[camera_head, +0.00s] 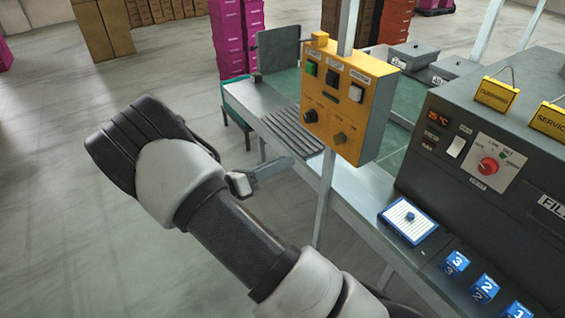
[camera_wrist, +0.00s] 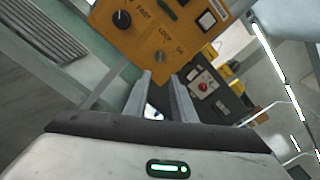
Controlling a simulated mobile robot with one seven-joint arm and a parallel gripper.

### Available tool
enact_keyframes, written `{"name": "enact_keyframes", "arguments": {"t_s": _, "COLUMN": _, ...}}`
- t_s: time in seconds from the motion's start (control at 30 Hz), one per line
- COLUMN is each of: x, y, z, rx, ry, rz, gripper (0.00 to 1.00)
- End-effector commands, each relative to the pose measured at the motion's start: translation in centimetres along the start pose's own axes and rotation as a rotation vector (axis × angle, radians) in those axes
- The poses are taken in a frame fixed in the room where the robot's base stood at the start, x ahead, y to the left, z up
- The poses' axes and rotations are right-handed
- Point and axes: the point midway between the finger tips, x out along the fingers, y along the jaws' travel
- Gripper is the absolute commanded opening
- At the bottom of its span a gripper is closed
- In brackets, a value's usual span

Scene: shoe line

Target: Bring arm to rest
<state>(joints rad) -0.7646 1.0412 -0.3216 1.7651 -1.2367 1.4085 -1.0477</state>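My arm (camera_head: 236,238) reaches up from the bottom of the head view, bent at a dark joint on the left. My gripper (camera_wrist: 160,76) shows two grey fingers in the wrist view, with a gap between them and nothing held. In the head view part of my gripper (camera_head: 262,172) shows behind the arm, in front of the bench edge; the rest is hidden. In the wrist view the fingers point toward the yellow control box (camera_wrist: 138,38), apparently apart from it.
The yellow control box (camera_head: 347,100) is on a post by the bench (camera_head: 345,188). A dark machine with a red knob (camera_head: 488,166) stands right. A white pad (camera_head: 408,222) and blue numbered blocks (camera_head: 455,263) lie before it. Pink boxes (camera_head: 232,40) stand behind. Floor at left is clear.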

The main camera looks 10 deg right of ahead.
Motion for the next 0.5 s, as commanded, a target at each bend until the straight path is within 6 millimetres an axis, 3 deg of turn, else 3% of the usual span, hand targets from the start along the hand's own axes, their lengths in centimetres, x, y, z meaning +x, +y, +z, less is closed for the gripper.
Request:
{"name": "enact_keyframes", "arguments": {"t_s": 0.27, "x": 0.3, "y": -0.4, "z": 0.1, "rx": 0.016, "ry": 0.018, "rz": -0.003, "gripper": 0.23}}
{"name": "enact_keyframes", "arguments": {"t_s": 0.37, "x": 1.1, "y": -2.2, "z": 0.3, "rx": 0.094, "ry": 0.104, "rz": -0.018, "gripper": 0.23}}
{"name": "enact_keyframes", "arguments": {"t_s": 0.5, "x": 2.5, "y": -7.0, "z": 0.1, "rx": 0.328, "ry": 0.348, "rz": -0.067, "gripper": 0.23}}
